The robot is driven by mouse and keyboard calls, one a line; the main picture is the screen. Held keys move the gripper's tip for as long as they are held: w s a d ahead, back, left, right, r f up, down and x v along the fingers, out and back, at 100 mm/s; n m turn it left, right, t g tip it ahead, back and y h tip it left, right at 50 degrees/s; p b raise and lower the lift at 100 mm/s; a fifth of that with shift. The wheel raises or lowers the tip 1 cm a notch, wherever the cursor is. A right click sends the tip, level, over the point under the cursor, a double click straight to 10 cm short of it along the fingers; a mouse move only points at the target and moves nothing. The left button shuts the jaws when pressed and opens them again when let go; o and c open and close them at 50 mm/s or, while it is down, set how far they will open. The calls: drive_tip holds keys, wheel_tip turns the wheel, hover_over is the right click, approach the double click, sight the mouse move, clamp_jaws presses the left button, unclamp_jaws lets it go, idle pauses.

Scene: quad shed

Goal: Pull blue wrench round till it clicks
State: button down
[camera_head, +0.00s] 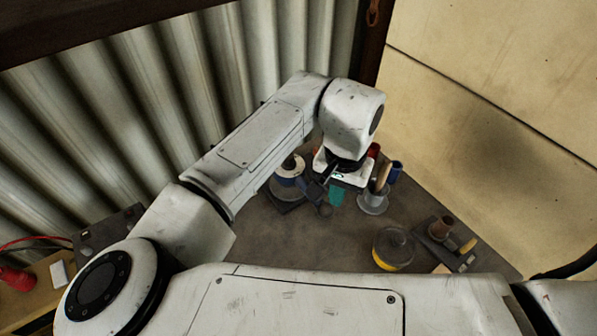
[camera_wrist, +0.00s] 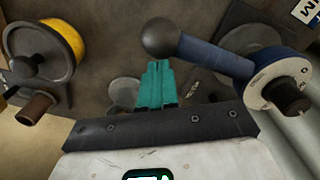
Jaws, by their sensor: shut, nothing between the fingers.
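The blue wrench (camera_wrist: 215,57) is a blue lever with a dark ball knob (camera_wrist: 162,38) at its free end. Its other end joins a round white-and-blue head with a dark hub (camera_wrist: 282,88). In the head view the wrench head (camera_head: 291,167) stands on a dark base left of my gripper, and my arm partly covers it. My gripper (camera_wrist: 158,66) has teal fingers pressed together, with nothing between them. The ball knob appears just beyond the fingertips in the wrist view; I cannot tell whether they touch. The fingers also show in the head view (camera_head: 336,197).
A black-and-yellow round device (camera_head: 393,250) and a brown-knobbed fixture (camera_head: 440,230) stand to the right on the grey bench (camera_head: 300,245). A grey round stand (camera_head: 373,204) and a blue cylinder (camera_head: 396,171) are close right of my gripper. A corrugated wall is behind. The bench's front middle is clear.

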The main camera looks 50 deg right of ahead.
sight(318, 208)
drive_tip(key=shift+a, duration=0.2)
idle(0.5)
drive_tip(key=shift+a, duration=0.3)
drive_tip(key=shift+a, duration=0.55)
drive_tip(key=shift+w+a+p, duration=0.15)
drive_tip(key=shift+a+p, duration=0.05)
drive_tip(key=shift+a, duration=0.6)
drive_tip(key=shift+w+a+p, duration=0.15)
drive_tip(key=shift+a+p, duration=0.05)
drive_tip(key=shift+a, duration=0.55)
idle(1.5)
drive_tip(key=shift+w+a, duration=0.6)
drive_tip(key=shift+a, duration=0.35)
drive_tip(key=shift+w+a, duration=0.55)
drive_tip(key=shift+a, duration=0.35)
idle(1.6)
